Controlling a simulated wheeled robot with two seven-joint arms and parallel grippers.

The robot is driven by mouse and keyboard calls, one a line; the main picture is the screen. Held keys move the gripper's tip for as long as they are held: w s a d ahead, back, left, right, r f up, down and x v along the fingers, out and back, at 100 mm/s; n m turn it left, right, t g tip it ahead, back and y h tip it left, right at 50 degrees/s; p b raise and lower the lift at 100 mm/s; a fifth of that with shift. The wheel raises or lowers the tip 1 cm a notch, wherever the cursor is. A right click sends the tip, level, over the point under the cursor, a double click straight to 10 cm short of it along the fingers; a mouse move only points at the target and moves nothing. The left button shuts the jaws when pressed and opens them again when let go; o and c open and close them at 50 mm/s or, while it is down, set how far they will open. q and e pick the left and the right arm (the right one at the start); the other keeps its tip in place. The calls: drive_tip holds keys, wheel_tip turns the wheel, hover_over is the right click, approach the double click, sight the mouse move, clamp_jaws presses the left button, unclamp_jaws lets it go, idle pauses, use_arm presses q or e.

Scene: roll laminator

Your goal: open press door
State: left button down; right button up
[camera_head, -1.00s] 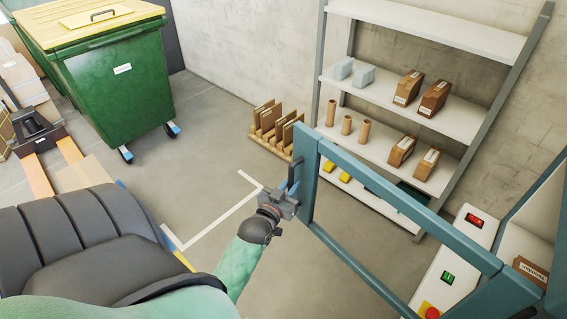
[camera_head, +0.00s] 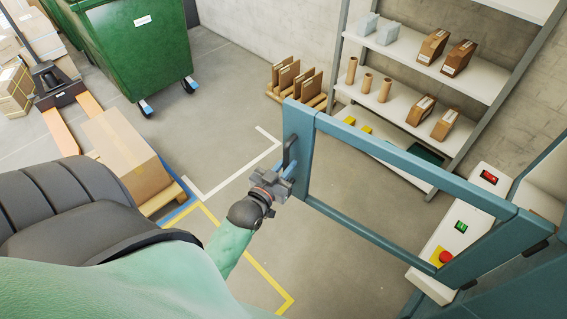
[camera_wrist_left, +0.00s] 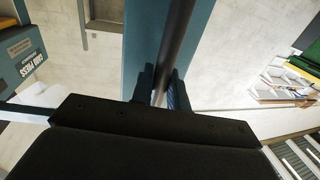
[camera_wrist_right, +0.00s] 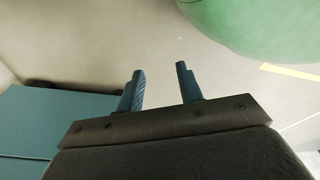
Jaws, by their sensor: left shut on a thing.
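The press door (camera_head: 400,165) is a teal rectangular frame with an open middle. It stands swung out from the press body (camera_head: 545,225) at the right in the head view. Its dark bar handle (camera_head: 289,150) is on the door's left upright. My left gripper (camera_head: 284,182) is at the lower part of that handle. In the left wrist view its fingers (camera_wrist_left: 160,88) are shut around the dark handle bar (camera_wrist_left: 177,40), in front of the teal upright. My right gripper (camera_wrist_right: 162,88) shows only in the right wrist view, with its fingers apart and nothing between them.
A control panel with a red stop button (camera_head: 441,257) stands behind the door's right end. Shelves (camera_head: 470,75) with boxes and tubes are at the back. A green bin (camera_head: 135,50) and a cardboard box (camera_head: 125,155) are at the left. The floor left of the door is clear.

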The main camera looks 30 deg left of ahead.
use_arm(q)
drive_tip(key=c, duration=1.7)
unclamp_jaws()
drive_tip(key=shift+d, duration=0.1)
use_arm(e)
drive_tip(key=shift+s, duration=0.1)
drive_tip(key=shift+d, duration=0.2)
